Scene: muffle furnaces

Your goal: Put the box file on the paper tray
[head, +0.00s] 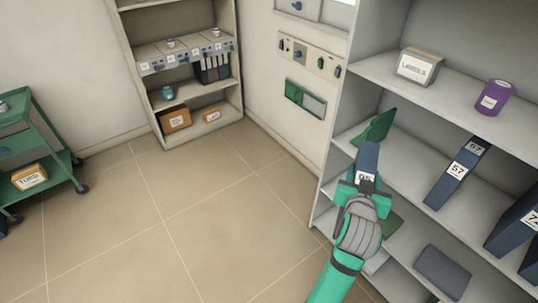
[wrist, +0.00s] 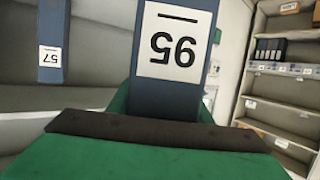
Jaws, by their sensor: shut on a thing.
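My gripper (head: 364,187) is shut on a dark blue box file (head: 367,158) with a white label that reads 95. The file stands roughly upright in the jaws at the left end of the grey shelf unit. In the wrist view the box file (wrist: 178,85) rises from the jaws with its label upside down. A green angular piece (head: 376,127) shows just behind the file at middle-shelf height, and another green piece (head: 389,222) shows lower, beside my gripper. I cannot tell whether either is the paper tray, or whether the file touches them.
A box (head: 418,67) and a purple canister (head: 495,97) sit above. A dark flat item (head: 442,270) lies below. The floor (head: 170,220) to the left is clear; a green cart (head: 30,145) stands far left.

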